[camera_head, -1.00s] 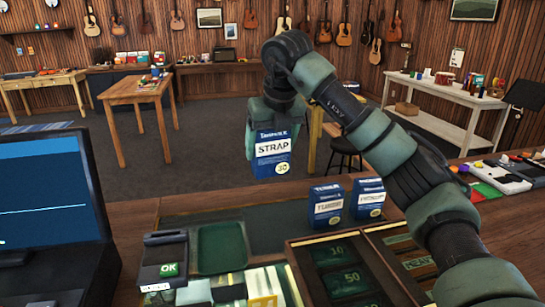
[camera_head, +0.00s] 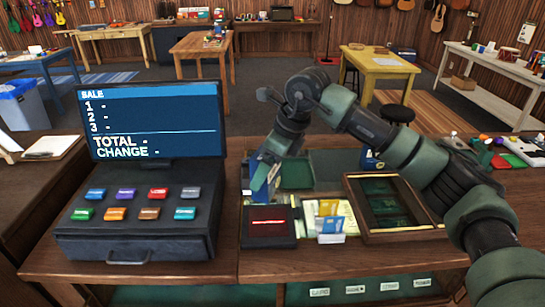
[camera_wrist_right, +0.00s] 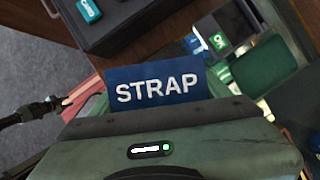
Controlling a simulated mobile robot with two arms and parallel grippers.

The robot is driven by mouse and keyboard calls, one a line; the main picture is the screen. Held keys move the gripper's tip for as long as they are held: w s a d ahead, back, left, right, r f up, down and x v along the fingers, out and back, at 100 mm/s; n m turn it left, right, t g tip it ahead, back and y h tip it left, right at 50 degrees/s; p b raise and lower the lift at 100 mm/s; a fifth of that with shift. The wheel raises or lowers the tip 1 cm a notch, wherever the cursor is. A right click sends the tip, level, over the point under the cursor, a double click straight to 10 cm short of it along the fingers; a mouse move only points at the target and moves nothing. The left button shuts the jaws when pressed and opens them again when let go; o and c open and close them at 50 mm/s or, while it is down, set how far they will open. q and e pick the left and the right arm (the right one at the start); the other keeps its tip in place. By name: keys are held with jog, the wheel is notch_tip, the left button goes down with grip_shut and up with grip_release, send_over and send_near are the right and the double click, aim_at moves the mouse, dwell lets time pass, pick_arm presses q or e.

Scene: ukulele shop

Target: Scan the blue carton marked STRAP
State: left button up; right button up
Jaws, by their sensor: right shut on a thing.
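The blue carton marked STRAP (camera_head: 261,182) is in my right gripper (camera_head: 270,160), tilted, over the counter just right of the register. The word STRAP shows on the carton (camera_wrist_right: 158,88) in the right wrist view, above the gripper body. A dark device with a small green OK display (camera_wrist_right: 217,42) lies beyond the carton there, beside a green tray (camera_wrist_right: 262,66). In the head view the carton and gripper cover most of that device's spot. I cannot tell whether they touch. The green tray (camera_head: 297,174) is just right of the gripper. My left gripper is not in view.
The register screen (camera_head: 152,120) reads SALE with dashes. Below it are coloured keys (camera_head: 140,203). A dark box with a red item (camera_head: 268,226), a card holder (camera_head: 330,228) and an open wooden drawer tray (camera_head: 392,205) lie in front. Another blue carton (camera_head: 371,160) is partly behind my arm.

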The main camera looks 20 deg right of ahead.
jog(key=shift+w+f, duration=0.1)
jog(key=shift+f, duration=0.2)
jog(key=f+b, duration=0.1)
jog(key=f, duration=0.2)
jog(key=f+b, duration=0.2)
jog(key=f, duration=0.1)
jog(key=f+b, duration=0.2)
jog(key=f, duration=0.1)
jog(key=shift+w+d, duration=0.15)
jog(key=shift+d, duration=0.1)
jog(key=shift+r, duration=0.1)
notch_tip(320, 180, up, 9)
jog(key=p, duration=0.5)
